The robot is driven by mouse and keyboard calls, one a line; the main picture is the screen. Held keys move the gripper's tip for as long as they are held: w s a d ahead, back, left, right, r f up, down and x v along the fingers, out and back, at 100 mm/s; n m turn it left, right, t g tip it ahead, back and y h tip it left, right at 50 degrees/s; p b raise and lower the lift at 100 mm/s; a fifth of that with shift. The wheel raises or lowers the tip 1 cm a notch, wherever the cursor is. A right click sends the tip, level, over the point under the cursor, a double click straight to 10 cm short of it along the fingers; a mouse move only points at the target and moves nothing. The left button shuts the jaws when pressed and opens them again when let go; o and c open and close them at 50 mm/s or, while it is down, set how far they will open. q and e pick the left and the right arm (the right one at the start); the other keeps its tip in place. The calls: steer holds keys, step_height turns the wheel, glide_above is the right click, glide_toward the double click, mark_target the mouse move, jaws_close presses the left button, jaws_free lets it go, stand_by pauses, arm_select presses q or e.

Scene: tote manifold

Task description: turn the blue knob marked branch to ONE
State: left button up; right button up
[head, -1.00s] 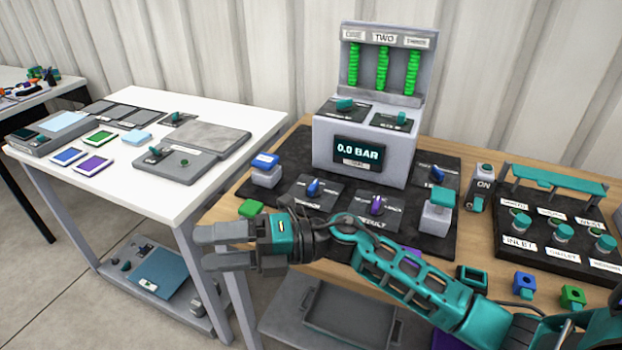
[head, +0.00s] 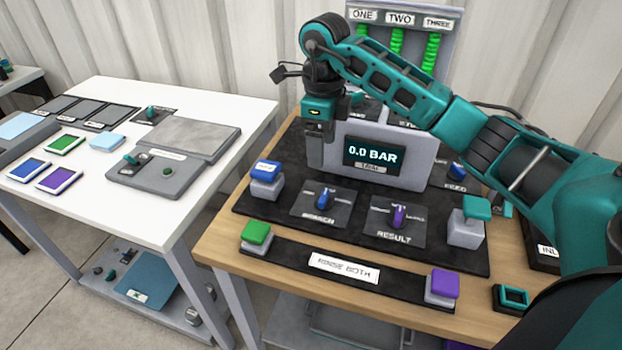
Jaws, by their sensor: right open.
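The blue knob (head: 324,199) stands on a dark square plate (head: 302,209) at the front left of the grey console. The word on the plate's front edge looks like "BRANCH"; its small position labels are too blurred to read. My right gripper (head: 315,160) points down in front of the console's left side, above and behind the knob and apart from it. It is open, with its fingers seen nearly edge-on and nothing visible between them. My left gripper is out of view.
The grey console with the 0.0 BAR display (head: 374,153) stands close behind. A purple knob (head: 398,217) marked RESULT is to the right. Around are a blue button (head: 266,168), a green button (head: 256,233), a teal button (head: 476,208) and a purple button (head: 443,284).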

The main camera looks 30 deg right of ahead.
mark_target(322, 195)
steer(key=f, duration=1.1)
steer(key=shift+s+f, duration=0.2)
steer(key=shift+s, duration=0.1)
steer(key=shift+f, duration=0.5)
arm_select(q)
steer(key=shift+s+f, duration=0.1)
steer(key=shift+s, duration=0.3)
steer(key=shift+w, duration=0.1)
arm_select(e)
steer(key=shift+c, duration=0.4)
steer(key=c, duration=1)
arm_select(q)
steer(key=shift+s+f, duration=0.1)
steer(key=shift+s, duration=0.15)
